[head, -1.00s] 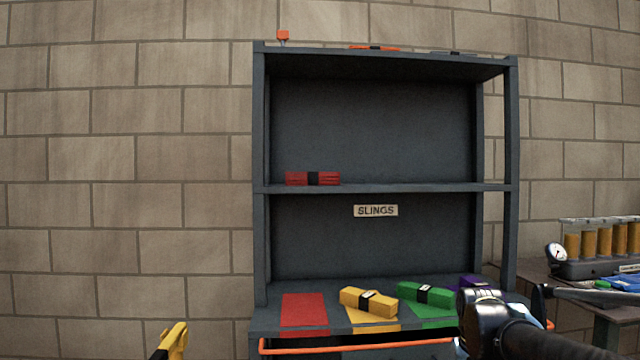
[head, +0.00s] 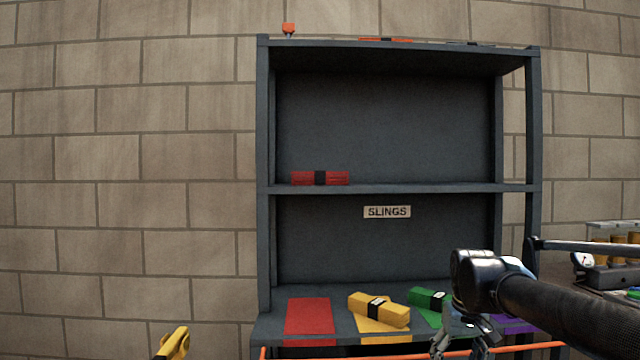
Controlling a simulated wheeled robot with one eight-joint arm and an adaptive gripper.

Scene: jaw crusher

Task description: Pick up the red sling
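The red sling (head: 336,178) is a folded red bundle with a black band. It lies on the middle shelf (head: 420,188) of the grey rack, near the left end. My gripper (head: 461,348) is low at the bottom right, in front of the rack's lower level. It is below and to the right of the red sling, well apart from it. Its fingers look spread with nothing between them, though their tips are near the picture's lower edge.
A yellow sling (head: 378,309) and a green sling (head: 427,299) lie on coloured patches below; the red patch (head: 309,316) is bare. An orange bar (head: 330,352) runs along the rack's front. A bench with a gauge (head: 582,260) stands at right. The middle shelf's right side is clear.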

